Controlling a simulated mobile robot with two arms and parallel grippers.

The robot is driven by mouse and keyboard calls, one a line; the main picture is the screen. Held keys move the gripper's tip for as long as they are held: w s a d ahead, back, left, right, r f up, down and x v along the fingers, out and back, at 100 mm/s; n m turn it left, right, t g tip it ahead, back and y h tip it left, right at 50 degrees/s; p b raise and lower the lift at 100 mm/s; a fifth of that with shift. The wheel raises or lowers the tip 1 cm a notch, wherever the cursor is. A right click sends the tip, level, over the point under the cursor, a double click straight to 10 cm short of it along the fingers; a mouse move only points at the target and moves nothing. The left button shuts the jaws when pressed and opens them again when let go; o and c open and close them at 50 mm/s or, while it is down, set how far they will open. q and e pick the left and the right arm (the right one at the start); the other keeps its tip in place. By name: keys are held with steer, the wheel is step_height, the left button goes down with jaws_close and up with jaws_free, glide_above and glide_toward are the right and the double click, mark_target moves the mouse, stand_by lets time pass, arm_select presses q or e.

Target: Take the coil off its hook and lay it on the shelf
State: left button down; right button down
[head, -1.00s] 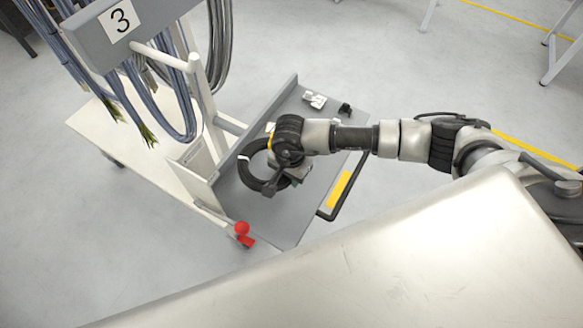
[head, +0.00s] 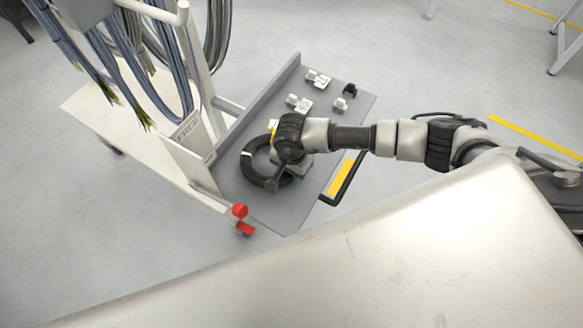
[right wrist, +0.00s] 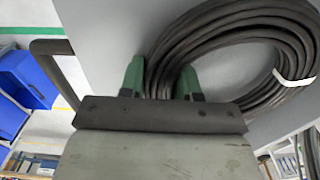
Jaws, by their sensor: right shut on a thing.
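The black coil (head: 252,172) is at the grey shelf (head: 262,208) of the cart in the head view, its ring lying flat, parallel to the shelf top. I cannot tell whether it touches the shelf. My right gripper (head: 282,172) is over the coil's right side, its fingers mostly hidden under the wrist. In the right wrist view the coil (right wrist: 225,35) has a white tie, and the green fingers of my right gripper (right wrist: 160,82) are shut on its near strands. The hook the coil came from cannot be made out. My left gripper is not in view.
White connectors (head: 299,103) and a small black part (head: 349,90) lie on the shelf's far end. A red knob (head: 240,211) is at the near corner, a black handle with yellow strip (head: 342,178) along the right edge. Hanging blue cables (head: 150,75) are at upper left.

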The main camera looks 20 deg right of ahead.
steer(key=shift+c, duration=0.4)
jaws_free()
stand_by(0.8)
steer(key=shift+r+p, duration=2.95)
steer(key=shift+r, duration=2.1)
step_height(320, 180, up, 4)
steer(key=shift+p, duration=1.1)
